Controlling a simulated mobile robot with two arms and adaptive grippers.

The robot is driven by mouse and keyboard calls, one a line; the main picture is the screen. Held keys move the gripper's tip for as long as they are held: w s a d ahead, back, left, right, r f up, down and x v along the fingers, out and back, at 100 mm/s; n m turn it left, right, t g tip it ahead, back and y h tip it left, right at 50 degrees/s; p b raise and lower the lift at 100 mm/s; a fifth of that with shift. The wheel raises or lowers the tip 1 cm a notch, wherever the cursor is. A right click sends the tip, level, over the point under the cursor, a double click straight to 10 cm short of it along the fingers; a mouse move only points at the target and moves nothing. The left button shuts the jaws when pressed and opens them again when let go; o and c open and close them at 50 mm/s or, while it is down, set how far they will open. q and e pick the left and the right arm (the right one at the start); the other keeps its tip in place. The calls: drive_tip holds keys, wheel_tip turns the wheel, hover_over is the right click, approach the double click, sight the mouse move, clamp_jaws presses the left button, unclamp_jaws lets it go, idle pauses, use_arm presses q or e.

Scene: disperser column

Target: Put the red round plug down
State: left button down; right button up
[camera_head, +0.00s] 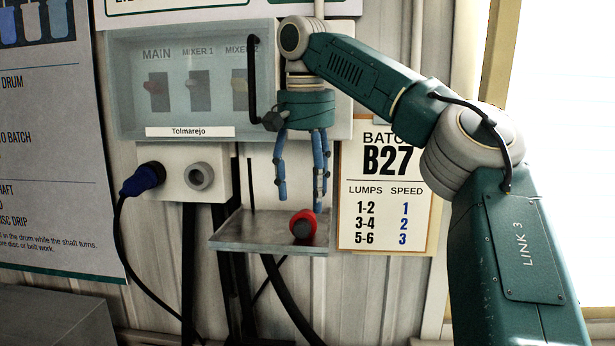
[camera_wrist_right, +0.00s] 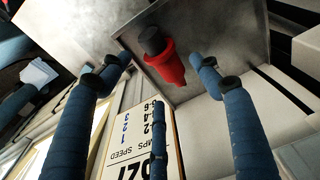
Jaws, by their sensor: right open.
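The red round plug (camera_head: 303,225) lies on a small metal shelf (camera_head: 245,232), its dark round end facing out. My right gripper (camera_head: 301,203) is open and empty just above the plug, with its blue fingers pointing down. In the right wrist view the plug (camera_wrist_right: 165,60) rests on the metal shelf (camera_wrist_right: 215,25), beyond the spread fingers (camera_wrist_right: 160,75) and apart from them.
A blue plug (camera_head: 140,180) with a cable sits in the left socket of a box; a grey socket (camera_head: 199,176) beside it is empty. A clear-covered switch panel (camera_head: 190,80) with a black handle is above. A B27 batch card (camera_head: 388,195) hangs right of the shelf.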

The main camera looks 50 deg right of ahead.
sight(307, 213)
drive_tip(key=r, duration=0.3)
drive_tip(key=shift+s+a+r, duration=0.1)
drive_tip(key=shift+s+a, duration=0.05)
drive_tip(key=shift+a, duration=0.2)
drive_tip(key=shift+d+r, duration=0.1)
drive_tip(key=shift+r, duration=0.1)
